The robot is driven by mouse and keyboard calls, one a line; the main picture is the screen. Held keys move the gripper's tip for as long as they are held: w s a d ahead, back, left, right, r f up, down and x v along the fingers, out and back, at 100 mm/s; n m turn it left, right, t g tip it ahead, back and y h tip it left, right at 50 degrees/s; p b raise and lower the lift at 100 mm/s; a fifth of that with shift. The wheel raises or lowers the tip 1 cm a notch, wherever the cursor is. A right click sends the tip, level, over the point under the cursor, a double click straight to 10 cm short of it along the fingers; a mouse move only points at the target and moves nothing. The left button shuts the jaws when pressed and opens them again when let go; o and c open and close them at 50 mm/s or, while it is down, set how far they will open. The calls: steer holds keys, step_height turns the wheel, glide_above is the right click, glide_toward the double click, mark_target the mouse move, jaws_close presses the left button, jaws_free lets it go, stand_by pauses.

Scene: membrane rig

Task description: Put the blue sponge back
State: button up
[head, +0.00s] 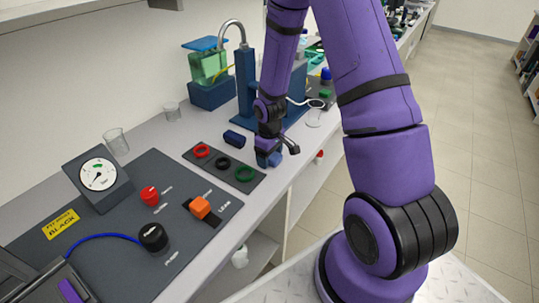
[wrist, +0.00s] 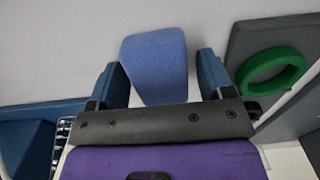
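The blue sponge (wrist: 155,65) is a light blue block between the two dark blue fingers of my gripper (wrist: 163,80) in the wrist view. A narrow gap shows between the sponge and the right finger, and the left finger is very close to it. My gripper is open around the sponge. In the head view my gripper (head: 269,156) is low over the bench near its front edge, beside the dark mat with the rings. The sponge is mostly hidden there by the fingers.
A mat holds red, black and green rings (head: 244,173); the green ring (wrist: 272,70) shows in the wrist view. A dark blue block (head: 235,138) lies beside the gripper. A blue stand (head: 245,85), gauge (head: 99,174) and beakers (head: 116,141) stand around.

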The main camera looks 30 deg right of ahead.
steer(key=shift+r, duration=0.15)
steer(key=s+a+r+m+t+h, duration=0.15)
steer(key=s+r, duration=0.25)
steer(key=r, duration=1.1)
steer(key=s+a+r+m+t+y, duration=0.15)
steer(key=s+r, duration=0.25)
steer(key=r, duration=1)
steer(key=s+a+r+t, duration=0.1)
steer(key=s+r, duration=0.4)
steer(key=s, duration=0.3)
steer(key=s+a+r+m+t, duration=0.1)
steer(key=s+a+r, duration=0.1)
steer(key=s+r, duration=0.3)
steer(key=shift+s+a, duration=0.3)
steer(key=shift+s, duration=1.1)
stand_by(2.2)
